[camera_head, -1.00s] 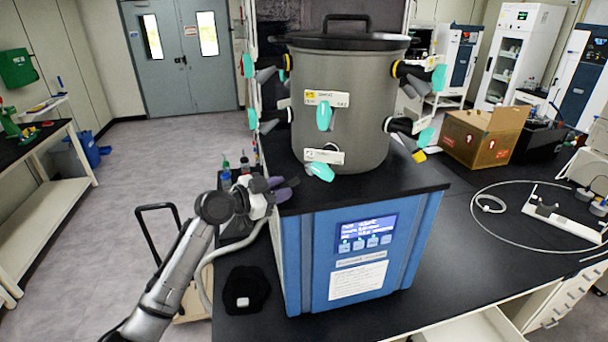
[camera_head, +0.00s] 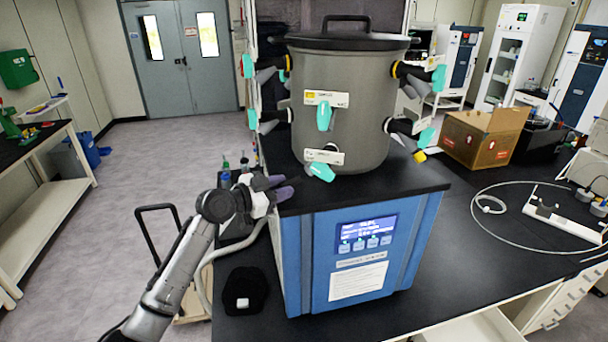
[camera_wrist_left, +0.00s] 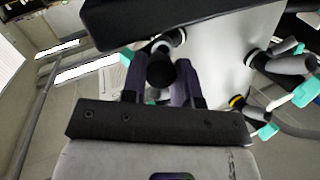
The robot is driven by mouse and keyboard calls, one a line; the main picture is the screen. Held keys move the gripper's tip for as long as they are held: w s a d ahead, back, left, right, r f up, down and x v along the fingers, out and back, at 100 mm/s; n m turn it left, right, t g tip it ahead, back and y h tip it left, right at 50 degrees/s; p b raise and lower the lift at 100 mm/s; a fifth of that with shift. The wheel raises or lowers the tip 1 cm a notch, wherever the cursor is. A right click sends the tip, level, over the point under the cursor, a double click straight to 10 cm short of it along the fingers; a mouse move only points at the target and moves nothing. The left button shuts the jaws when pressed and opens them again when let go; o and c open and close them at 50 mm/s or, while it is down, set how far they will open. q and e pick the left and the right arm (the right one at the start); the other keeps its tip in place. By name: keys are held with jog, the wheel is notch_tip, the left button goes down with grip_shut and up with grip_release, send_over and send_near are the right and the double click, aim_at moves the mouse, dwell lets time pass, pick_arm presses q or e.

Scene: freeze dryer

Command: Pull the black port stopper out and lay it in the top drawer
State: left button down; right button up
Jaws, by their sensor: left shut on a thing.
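The black port stopper (camera_wrist_left: 161,72) shows in the left wrist view as a dark rounded end between the two purple fingers of my left gripper (camera_wrist_left: 158,84). The gripper is shut on it. A dark port with a pale ring (camera_wrist_left: 172,37) lies just behind; I cannot tell whether stopper and port touch. In the head view the left gripper (camera_head: 279,187) is at the left edge of the dryer's black top, beside the grey chamber (camera_head: 345,110); the stopper is not clear there. A pulled-out drawer (camera_head: 480,328) shows at the bottom edge, its pale inside partly cut off. My right gripper is out of view.
Ports with teal valves (camera_head: 324,116) surround the chamber. The blue freeze dryer (camera_head: 361,260) stands on the black bench. A black cap-like item (camera_head: 246,290) lies at front left. A cardboard box (camera_head: 478,138), tubing (camera_head: 480,230) and a white device (camera_head: 562,218) are to the right.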

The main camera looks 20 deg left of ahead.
pick_arm(q)
jog(key=shift+f+v, duration=0.15)
jog(key=shift+v, duration=1.15)
jog(key=shift+f+v, duration=0.1)
jog(key=shift+v, duration=1.2)
jog(key=shift+f, duration=0.1)
